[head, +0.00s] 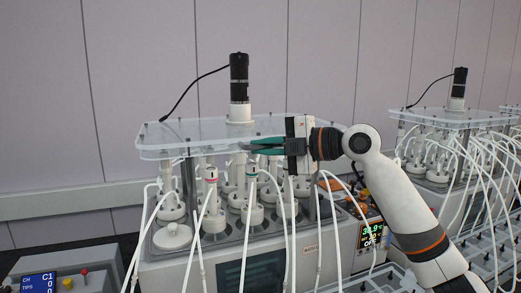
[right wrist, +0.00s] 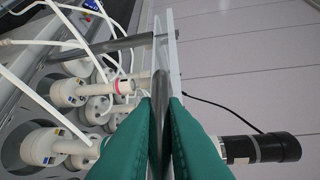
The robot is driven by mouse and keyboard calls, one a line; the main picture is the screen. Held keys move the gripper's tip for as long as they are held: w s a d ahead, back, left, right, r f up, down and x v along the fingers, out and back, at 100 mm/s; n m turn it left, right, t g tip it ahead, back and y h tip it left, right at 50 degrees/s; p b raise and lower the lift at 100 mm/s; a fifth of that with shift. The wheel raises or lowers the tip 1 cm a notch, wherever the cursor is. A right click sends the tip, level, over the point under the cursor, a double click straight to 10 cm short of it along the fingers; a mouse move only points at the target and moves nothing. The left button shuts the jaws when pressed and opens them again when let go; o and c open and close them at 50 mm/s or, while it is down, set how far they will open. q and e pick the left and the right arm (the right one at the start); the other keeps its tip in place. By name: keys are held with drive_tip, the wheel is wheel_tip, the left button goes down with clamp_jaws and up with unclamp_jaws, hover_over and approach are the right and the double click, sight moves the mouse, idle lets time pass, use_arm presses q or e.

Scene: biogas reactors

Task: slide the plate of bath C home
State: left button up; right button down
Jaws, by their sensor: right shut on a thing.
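I cannot read a letter C on the bath itself. My left gripper is out of view.
Several white bottles with tubes (head: 212,215) stand in the bath under the plate. White tubes hang down the bath's front. A second bath with its own plate (head: 440,117) stands at the right.

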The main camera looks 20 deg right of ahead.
drive_tip(key=shift+a+f, duration=0.15)
drive_tip(key=shift+f, duration=0.1)
drive_tip(key=c, duration=1.7)
unclamp_jaws()
drive_tip(key=shift+c, duration=0.2)
drive_tip(key=shift+o, duration=1.3)
drive_tip(key=shift+s+r, duration=0.1)
drive_tip(key=shift+s, duration=0.05)
drive_tip(key=shift+r, duration=0.1)
drive_tip(key=shift+s+d, duration=0.1)
drive_tip(key=shift+d, duration=0.15)
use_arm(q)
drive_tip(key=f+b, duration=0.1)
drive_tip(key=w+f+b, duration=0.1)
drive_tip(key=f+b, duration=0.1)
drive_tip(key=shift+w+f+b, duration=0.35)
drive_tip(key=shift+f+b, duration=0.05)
use_arm(e)
drive_tip(key=v, duration=1.2)
drive_tip(key=shift+a, duration=0.1)
